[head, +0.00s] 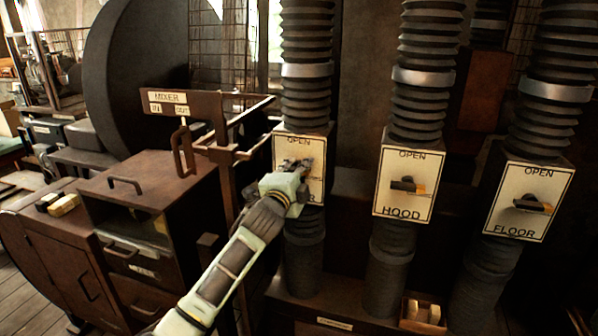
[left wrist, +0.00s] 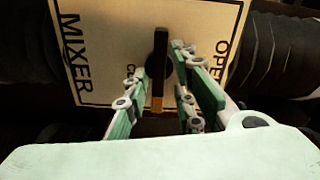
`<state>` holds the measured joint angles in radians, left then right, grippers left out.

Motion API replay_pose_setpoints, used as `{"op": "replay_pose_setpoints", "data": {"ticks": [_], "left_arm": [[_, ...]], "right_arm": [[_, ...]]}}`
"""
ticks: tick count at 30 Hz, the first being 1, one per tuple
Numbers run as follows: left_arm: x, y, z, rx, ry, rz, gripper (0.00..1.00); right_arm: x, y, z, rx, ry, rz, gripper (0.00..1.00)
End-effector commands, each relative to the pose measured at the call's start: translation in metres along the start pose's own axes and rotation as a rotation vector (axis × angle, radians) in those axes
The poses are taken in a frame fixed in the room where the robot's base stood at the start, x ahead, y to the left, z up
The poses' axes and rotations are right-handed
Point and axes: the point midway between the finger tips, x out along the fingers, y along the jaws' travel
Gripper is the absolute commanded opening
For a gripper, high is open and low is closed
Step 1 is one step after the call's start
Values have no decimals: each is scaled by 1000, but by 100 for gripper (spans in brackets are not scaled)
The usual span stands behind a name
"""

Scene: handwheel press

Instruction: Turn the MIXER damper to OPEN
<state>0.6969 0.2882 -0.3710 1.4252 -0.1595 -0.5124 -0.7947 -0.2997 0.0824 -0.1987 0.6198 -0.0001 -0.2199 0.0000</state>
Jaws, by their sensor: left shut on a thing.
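The MIXER damper plate (head: 287,152) is the cream plate on the left duct in the head view, partly hidden by my left gripper (head: 298,166). In the left wrist view the plate (left wrist: 105,28) shows turned on its side, with MIXER at left and OPEN at right. Its dark damper lever (left wrist: 160,62) has a yellow tip and lies sideways across the plate, tip toward the plate's right side. My left gripper (left wrist: 163,90) is shut on this lever, one finger on each side. My right gripper is not in view.
The HOOD plate (head: 390,205) and FLOOR plate (head: 505,215) stand to the right, levers sideways. A small wooden box (head: 422,313) sits low between the ducts.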

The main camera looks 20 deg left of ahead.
Motion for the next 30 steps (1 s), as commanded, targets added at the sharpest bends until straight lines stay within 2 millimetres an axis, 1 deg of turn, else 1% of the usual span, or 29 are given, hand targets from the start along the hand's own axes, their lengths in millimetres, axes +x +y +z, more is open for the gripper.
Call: {"op": "replay_pose_setpoints", "data": {"ticks": [20,21,22,30], "left_arm": [[0,2,0,0,-1,3,0],[0,2,0,0,-1,3,26],[0,2,0,0,-1,3,28],[0,1,0,0,0,1,28]], "right_arm": [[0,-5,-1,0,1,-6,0],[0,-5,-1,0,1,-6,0],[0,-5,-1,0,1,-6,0],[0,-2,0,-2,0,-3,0]]}}
